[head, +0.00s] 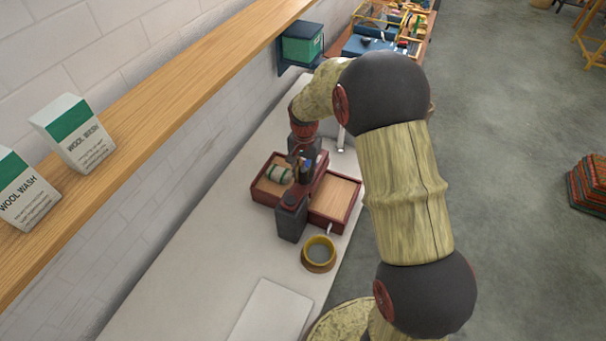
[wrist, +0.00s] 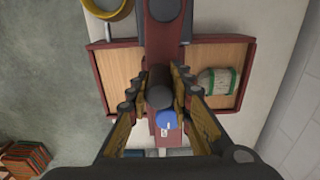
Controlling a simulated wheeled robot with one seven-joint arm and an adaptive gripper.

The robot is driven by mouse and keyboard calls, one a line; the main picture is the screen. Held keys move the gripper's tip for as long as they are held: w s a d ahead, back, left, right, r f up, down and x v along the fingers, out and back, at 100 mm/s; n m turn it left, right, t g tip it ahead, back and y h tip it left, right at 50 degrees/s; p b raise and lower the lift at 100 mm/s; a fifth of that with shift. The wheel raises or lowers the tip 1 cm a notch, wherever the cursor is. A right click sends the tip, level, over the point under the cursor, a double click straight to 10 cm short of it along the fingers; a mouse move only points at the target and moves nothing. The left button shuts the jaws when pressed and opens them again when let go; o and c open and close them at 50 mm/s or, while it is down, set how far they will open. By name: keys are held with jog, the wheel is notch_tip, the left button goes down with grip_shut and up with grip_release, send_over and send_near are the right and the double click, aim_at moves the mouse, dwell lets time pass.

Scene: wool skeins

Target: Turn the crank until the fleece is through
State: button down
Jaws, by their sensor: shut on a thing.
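The machine is a dark red frame (wrist: 165,34) with dark posts, set between two shallow wooden trays. A pale bundle with green bands (wrist: 217,82), which looks like the fleece, lies in the right tray (wrist: 239,44) in the wrist view; the head view also shows it (head: 278,174). The other tray (wrist: 117,72) is bare; in the head view it is the right one (head: 335,197). My gripper (wrist: 160,88) is shut on the dark round crank handle (wrist: 159,97), with one finger on each side. The crank's arm is mostly hidden.
A yellow-rimmed bowl (head: 319,252) stands at the bench's front edge beside the machine. A pale flat board (head: 270,312) lies nearer. A wooden shelf (head: 150,118) with wool wash boxes (head: 75,135) overhangs the left. A green box (head: 302,44) sits beyond the machine.

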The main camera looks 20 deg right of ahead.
jog(key=shift+s, duration=0.15)
jog(key=c, duration=1.6)
grip_release()
notch_tip(320, 180, up, 12)
